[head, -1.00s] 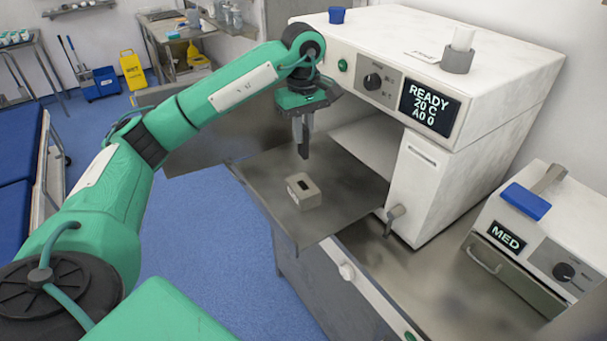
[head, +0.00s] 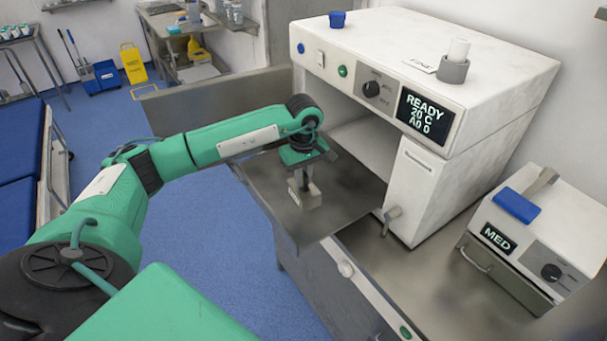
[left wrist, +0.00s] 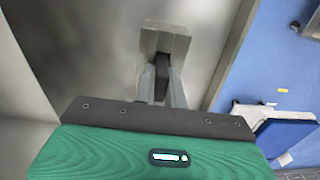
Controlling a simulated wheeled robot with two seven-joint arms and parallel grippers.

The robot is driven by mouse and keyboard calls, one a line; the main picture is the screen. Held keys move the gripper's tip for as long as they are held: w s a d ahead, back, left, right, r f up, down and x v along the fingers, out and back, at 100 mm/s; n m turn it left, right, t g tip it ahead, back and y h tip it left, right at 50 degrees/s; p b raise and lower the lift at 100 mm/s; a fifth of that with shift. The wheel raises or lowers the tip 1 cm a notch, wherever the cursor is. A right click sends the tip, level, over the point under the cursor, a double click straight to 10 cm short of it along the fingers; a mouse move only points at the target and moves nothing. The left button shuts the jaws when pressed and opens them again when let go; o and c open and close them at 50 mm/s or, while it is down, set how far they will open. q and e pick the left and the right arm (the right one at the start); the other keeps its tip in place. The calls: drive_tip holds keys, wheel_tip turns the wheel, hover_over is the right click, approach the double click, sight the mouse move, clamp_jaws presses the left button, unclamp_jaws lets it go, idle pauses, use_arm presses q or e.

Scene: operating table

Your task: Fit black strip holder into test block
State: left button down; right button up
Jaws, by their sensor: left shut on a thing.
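The test block (head: 311,201) is a small grey-beige block on the metal shelf (head: 335,218). My left gripper (head: 303,181) points down directly over it, its fingertips close to the block's top. In the left wrist view my left gripper (left wrist: 162,84) is shut on the black strip holder (left wrist: 162,76), a dark piece between the two fingers. The holder's far end meets the top of the test block (left wrist: 178,42), where the slot is; how deep it sits in the slot I cannot tell. The right gripper is not in view.
The shelf juts out before the open chamber of a white oven (head: 425,180) with a READY display. A smaller white MED unit (head: 530,235) is at the right. The shelf around the block is clear.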

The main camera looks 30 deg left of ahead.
use_arm(q)
drive_tip(key=shift+f, duration=0.15)
drive_tip(key=c, duration=1.5)
unclamp_jaws()
drive_tip(key=shift+o, duration=0.2)
drive_tip(key=shift+r, duration=0.35)
wheel_tip(320, 180, up, 10)
drive_tip(key=b, duration=0.4)
drive_tip(key=shift+r+b, duration=0.3)
drive_tip(key=shift+r, duration=0.5)
